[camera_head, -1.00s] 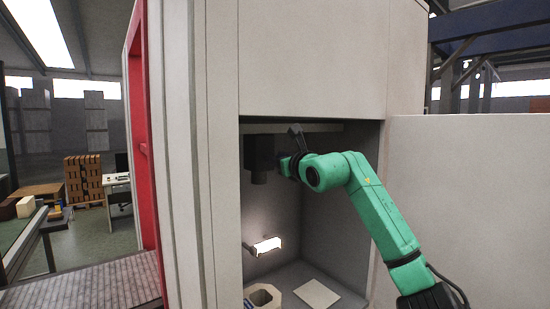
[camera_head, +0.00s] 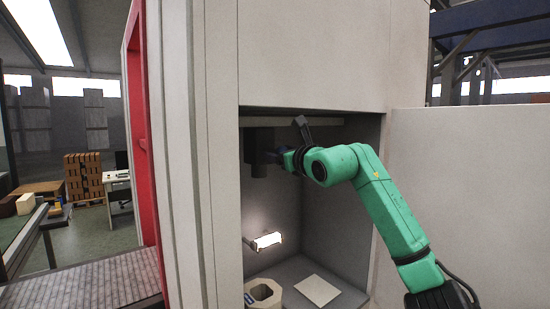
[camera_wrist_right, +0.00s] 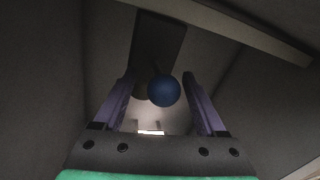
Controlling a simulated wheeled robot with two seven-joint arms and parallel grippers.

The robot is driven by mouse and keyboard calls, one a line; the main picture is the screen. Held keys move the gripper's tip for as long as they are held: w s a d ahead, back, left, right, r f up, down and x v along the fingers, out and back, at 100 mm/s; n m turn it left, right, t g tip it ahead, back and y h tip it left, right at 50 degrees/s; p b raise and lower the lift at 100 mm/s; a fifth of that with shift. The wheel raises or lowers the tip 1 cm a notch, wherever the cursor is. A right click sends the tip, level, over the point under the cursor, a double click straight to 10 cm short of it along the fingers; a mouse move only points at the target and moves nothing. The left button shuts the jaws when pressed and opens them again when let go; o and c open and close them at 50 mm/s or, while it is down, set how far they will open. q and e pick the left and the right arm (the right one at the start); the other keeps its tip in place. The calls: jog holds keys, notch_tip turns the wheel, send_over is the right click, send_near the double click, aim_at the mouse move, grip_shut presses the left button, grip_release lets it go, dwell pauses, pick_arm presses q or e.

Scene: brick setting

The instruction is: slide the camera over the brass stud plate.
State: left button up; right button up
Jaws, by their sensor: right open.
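The camera (camera_head: 260,150) is a dark box with a short barrel pointing down, hanging under a rail inside the cabinet opening. In the right wrist view it shows as a dark slab (camera_wrist_right: 160,38) with a round blue knob (camera_wrist_right: 164,90) facing me. My right gripper (camera_head: 285,160) is at the camera's right side. Its fingers (camera_wrist_right: 160,84) are open, one on each side of the knob, with gaps visible. A pale square plate (camera_head: 317,291) lies on the cabinet floor; I cannot make out brass or studs on it. My left gripper is not in view.
A pale block with a round hole (camera_head: 263,296) stands left of the plate. A lit lamp (camera_head: 267,241) sticks out from the cabinet's left wall. The rail (camera_head: 335,122) crosses the top of the opening. The cabinet walls are close around my right arm.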

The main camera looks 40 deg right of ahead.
jog(key=b+v, duration=0.5)
jog(key=v, duration=0.7)
jog(key=shift+a, duration=0.25)
jog(key=shift+f, duration=0.1)
